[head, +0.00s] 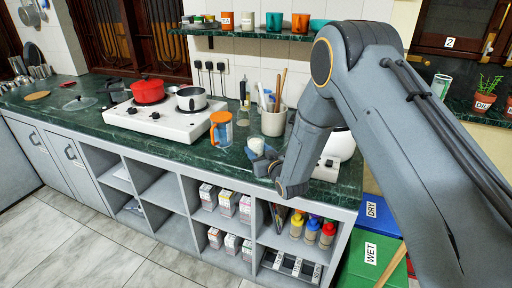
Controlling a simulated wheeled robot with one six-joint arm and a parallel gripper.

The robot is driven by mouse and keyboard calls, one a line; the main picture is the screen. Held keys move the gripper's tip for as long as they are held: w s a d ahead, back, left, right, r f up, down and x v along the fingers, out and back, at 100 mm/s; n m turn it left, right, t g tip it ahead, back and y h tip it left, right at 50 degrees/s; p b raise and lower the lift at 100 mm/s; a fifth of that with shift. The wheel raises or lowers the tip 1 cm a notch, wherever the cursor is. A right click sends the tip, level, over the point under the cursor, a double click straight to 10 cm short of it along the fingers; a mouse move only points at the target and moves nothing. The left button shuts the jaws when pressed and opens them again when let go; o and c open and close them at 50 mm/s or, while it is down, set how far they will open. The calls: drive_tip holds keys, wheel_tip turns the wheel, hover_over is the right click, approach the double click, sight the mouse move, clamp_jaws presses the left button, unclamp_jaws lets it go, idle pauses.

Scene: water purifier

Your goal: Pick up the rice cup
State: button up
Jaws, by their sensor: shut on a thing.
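The rice cup (257,144) looks like a small whitish cup near the front edge of the dark green counter (180,139). My gripper (262,158) reaches it from the right and is shut on it. The fingers and wrist cover part of the cup's lower side. The cup is small in the picture, so I cannot tell whether its base touches the counter.
An orange-topped clear jug (221,130) stands just left of the cup. A utensil crock (273,121) stands behind it, and a white appliance (340,146) is to the right.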

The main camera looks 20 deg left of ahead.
sight(258, 142)
drive_tip(key=shift+r, duration=0.1)
drive_tip(key=shift+r+b, duration=0.95)
drive_tip(key=shift+r, duration=4)
